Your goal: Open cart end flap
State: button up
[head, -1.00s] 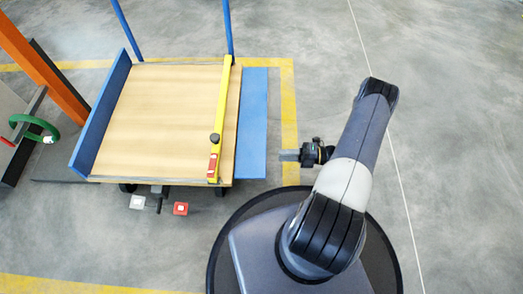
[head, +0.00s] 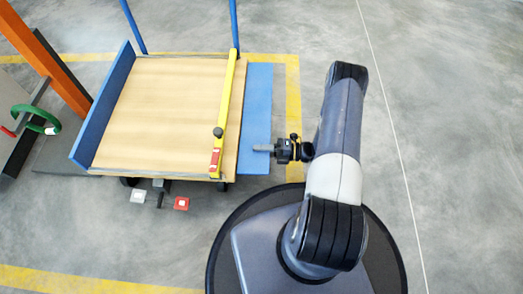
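The cart has a flat wooden deck (head: 160,110). A blue flap (head: 258,105) lies along the deck's right end and looks folded outward, though its exact angle is hard to tell from above. Another blue panel (head: 105,107) stands raised at the left end. A yellow bar (head: 227,105) with a black knob (head: 218,132) and a red part crosses the deck just inside the right edge. My gripper (head: 264,148) points left and overlaps the right flap's lower right part in the picture. I cannot tell whether it touches the flap. Its finger gap does not show.
Blue posts (head: 133,25) rise at the cart's far side. A white button (head: 138,197) and a red button (head: 181,203) sit at the near side. An orange post (head: 48,60) and a green ring (head: 35,118) stand at the left. The floor to the right is clear.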

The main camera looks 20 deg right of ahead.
jog(key=shift+c, duration=0.3)
grip_shut()
jog(key=shift+r, duration=0.1)
jog(key=shift+r+h+p, duration=0.5)
jog(key=shift+h+p, duration=0.1)
jog(key=shift+p, duration=0.15)
jog(key=shift+r+g+h+p, duration=0.1)
jog(key=shift+g+h+p, duration=0.2)
jog(key=shift+h+p, duration=0.1)
jog(key=shift+o, duration=0.3)
grip_release()
